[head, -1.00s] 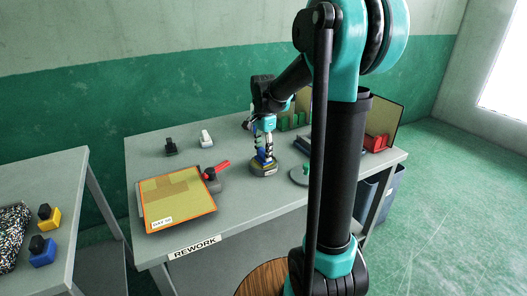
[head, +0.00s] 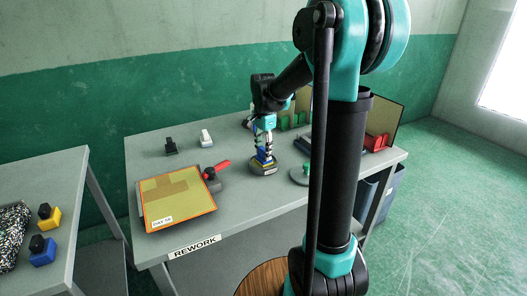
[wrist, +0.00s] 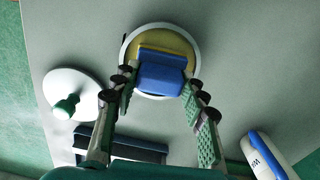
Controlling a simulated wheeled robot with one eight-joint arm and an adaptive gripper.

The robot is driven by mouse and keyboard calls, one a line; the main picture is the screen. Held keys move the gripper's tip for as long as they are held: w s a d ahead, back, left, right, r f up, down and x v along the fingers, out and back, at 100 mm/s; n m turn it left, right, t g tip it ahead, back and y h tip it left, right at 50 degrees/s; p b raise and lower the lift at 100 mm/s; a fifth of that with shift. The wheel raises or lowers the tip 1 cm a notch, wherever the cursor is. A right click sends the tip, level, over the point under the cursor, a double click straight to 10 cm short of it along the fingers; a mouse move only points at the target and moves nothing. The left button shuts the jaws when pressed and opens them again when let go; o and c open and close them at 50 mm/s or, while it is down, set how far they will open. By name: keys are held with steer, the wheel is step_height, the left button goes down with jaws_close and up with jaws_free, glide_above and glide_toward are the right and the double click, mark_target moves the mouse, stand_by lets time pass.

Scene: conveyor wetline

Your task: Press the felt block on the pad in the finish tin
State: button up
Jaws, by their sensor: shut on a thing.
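The finish tin (head: 263,169) stands on the rework table; in the wrist view its round pale rim (wrist: 125,52) surrounds a yellowish pad (wrist: 186,46). The felt block, with a blue body (wrist: 162,78), is between the fingers of my gripper (wrist: 161,92) and over the pad. My gripper (head: 264,158) is shut on the block and points down at the tin. The block's underside is hidden, so I cannot tell whether it touches the pad. A round lid with a green knob (wrist: 67,105) lies beside the tin, also in the head view (head: 299,175).
A yellow panel with an orange edge (head: 178,198) lies at the table's left, with a red-handled clamp (head: 213,173) beside it. A black block (head: 171,147) and a white one (head: 206,138) stand behind. Green and red racks are at the right, partly behind my arm.

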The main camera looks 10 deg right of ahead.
steer(key=shift+r, duration=3.35)
